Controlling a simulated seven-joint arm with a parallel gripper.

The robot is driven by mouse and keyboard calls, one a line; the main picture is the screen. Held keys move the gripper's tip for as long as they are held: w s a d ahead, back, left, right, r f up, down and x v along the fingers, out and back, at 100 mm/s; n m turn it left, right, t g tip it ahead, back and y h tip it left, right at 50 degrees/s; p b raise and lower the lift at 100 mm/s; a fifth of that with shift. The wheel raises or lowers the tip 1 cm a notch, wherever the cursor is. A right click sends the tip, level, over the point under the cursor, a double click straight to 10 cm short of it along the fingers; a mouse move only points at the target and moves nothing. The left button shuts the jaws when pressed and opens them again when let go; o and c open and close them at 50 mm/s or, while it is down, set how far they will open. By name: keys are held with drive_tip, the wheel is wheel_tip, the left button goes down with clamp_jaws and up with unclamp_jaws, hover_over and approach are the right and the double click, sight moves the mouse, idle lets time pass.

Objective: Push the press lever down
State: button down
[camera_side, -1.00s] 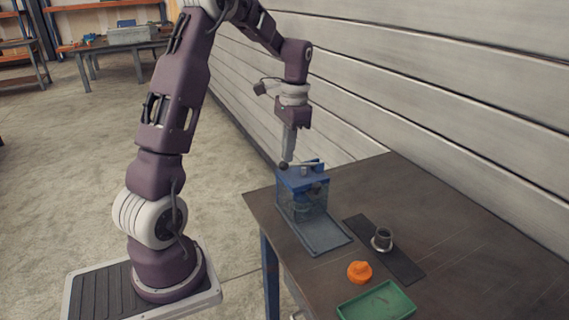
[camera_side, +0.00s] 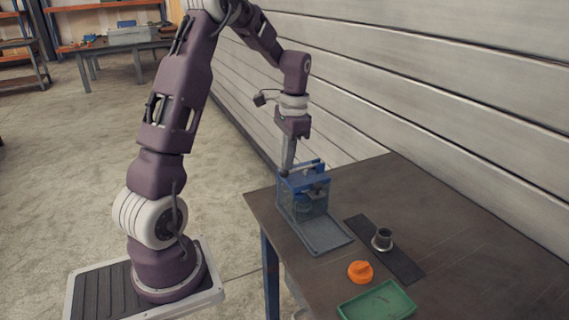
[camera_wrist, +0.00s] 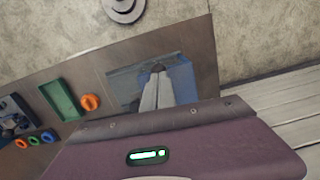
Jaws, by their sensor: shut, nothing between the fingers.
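The blue press (camera_side: 303,196) stands at the far left corner of the bench, with clear guard sides and a grey base plate in front. Its lever ends in a dark knob (camera_side: 284,173) at the press's upper left. My gripper (camera_side: 287,168) is shut and empty, pointing down with its fingertips at the knob; they appear to touch it. In the wrist view the shut fingers (camera_wrist: 157,82) reach over the blue press (camera_wrist: 185,82), and the dark knob (camera_wrist: 158,68) shows at their tips. The lever arm is partly hidden.
A flanged pipe (camera_side: 382,240) stands on a dark mat (camera_side: 403,265) right of the press. An orange part (camera_side: 360,272) and a green tray (camera_side: 377,304) lie nearer the front. The bench's right side is clear; a panelled wall (camera_side: 450,90) runs behind.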

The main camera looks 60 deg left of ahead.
sight(300, 169)
drive_tip(key=w, duration=0.1)
drive_tip(key=w+f, duration=0.1)
drive_tip(key=w, duration=0.1)
drive_tip(key=shift+w+d+f, duration=0.1)
drive_tip(key=shift+d+f, duration=0.1)
drive_tip(key=shift+d, duration=0.15)
wheel_tip(300, 169, up, 8)
drive_tip(key=shift+w+a, duration=0.2)
